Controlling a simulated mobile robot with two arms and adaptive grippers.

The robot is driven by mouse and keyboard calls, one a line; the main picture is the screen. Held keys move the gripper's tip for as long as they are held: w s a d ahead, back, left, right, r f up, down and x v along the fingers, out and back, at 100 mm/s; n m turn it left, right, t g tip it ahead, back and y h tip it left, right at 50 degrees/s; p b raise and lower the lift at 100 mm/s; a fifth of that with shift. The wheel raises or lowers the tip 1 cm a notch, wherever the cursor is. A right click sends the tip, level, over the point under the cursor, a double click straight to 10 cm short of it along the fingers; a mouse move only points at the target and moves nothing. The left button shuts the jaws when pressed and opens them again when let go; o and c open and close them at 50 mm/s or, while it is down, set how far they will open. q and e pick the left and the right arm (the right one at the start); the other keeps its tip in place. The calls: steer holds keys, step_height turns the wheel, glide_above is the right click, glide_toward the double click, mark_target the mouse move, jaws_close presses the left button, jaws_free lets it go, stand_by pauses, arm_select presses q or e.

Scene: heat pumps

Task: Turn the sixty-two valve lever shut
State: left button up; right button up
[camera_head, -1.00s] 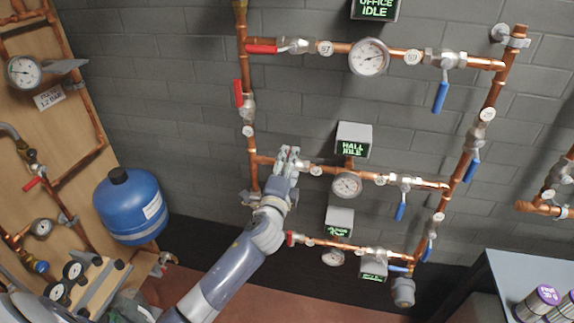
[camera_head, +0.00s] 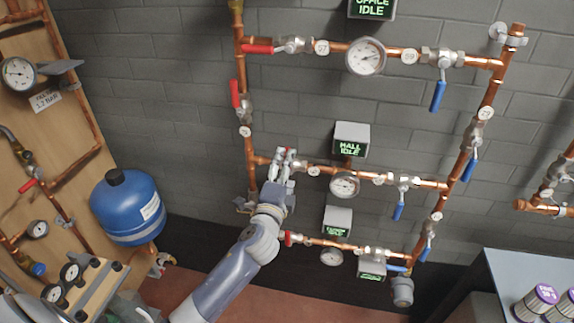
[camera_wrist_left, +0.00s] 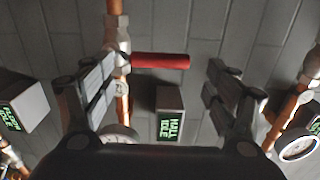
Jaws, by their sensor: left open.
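In the head view the gripper hides this lever. I cannot read a number sixty-two on any tag. My right gripper is not in view.
A gauge (camera_head: 345,185) and a blue-lever valve (camera_head: 398,210) sit further right on this branch. A red lever (camera_head: 236,94) is above on the left riser. A blue tank (camera_head: 128,207) stands at left. A bench (camera_head: 510,268) is at lower right.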

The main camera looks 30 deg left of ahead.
arm_select(q)
steer(key=v, duration=0.9)
steer(key=shift+s, duration=0.2)
steer(key=shift+d, duration=0.1)
step_height(320, 180, down, 25)
steer(key=s+d+n+g+h, duration=0.1)
steer(key=s+n+g+h, duration=0.15)
steer(key=g, duration=0.25)
steer(key=s+d+f+n+g+b, duration=0.1)
steer(key=s+f+g, duration=0.1)
steer(key=s+f, duration=0.45)
steer(key=s+f+n+g, duration=0.2)
steer(key=s+f, duration=0.1)
steer(key=f, duration=0.7)
steer(key=s+f+n+g, duration=0.2)
steer(key=s+f, duration=0.5)
steer(key=s, duration=0.4)
steer(key=s+d+f+n+g+h, duration=0.1)
steer(key=s+f+n+g, duration=0.2)
steer(key=s+f, duration=0.3)
steer(key=s+f+n+g+b, duration=0.1)
steer(key=s+f, duration=0.6)
steer(key=s, duration=0.9)
steer(key=shift+s+d+f+n+g, duration=0.2)
steer(key=shift+d+f+n+g, duration=0.2)
steer(key=shift+n+g, duration=0.4)
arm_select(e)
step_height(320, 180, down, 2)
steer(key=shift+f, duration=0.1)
